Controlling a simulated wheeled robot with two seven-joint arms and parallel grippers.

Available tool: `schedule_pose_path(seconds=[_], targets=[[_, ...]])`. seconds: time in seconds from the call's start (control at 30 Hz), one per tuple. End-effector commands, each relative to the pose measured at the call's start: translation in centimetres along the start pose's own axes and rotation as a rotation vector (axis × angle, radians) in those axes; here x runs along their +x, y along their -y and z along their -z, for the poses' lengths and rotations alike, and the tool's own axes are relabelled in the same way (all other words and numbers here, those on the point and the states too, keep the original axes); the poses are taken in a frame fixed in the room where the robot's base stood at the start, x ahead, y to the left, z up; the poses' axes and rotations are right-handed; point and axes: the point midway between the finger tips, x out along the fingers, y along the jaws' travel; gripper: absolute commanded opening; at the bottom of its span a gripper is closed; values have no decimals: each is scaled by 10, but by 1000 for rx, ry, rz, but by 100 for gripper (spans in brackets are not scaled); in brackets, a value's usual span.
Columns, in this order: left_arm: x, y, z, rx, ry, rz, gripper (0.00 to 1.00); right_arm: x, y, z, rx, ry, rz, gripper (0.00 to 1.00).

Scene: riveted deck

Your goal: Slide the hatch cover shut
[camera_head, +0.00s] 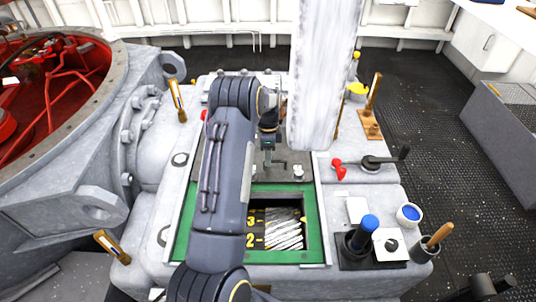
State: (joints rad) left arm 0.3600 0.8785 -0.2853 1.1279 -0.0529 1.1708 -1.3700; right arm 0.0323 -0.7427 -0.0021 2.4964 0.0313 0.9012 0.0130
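The near part is an open rectangular hole (285,228), with yellow numbers and a bright striped surface inside. My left arm crosses in front of the frame's left side and hides part of cover and hole. My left gripper (270,160) points down over the cover, near its middle. Its fingertips are small and dark, so I cannot tell whether they are open or touch a handle. A dark part at the bottom right (490,287) may be my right gripper.
A red-lined round opening (60,85) lies left.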

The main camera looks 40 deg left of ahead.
Motion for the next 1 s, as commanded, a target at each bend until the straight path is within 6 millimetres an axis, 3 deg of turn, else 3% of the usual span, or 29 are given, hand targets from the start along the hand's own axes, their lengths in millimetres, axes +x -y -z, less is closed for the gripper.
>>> schedule_pose_path(seconds=[0.13, 0.4, 0.77, 1.0], targets=[[0, 0, 0, 0, 0, 0, 33, 0, 0, 0, 0, 0, 0, 36], [0, 0, 0, 0, 0, 0, 0, 0, 0, 0, 0, 0, 0, 36], [0, -2, 0, 0, 0, 1, 0, 1, 0, 0, 0, 0, 0, 36], [6, -31, 0, 0, -1, -4, 0, 6, -3, -3, 0, 0, 0, 36]])
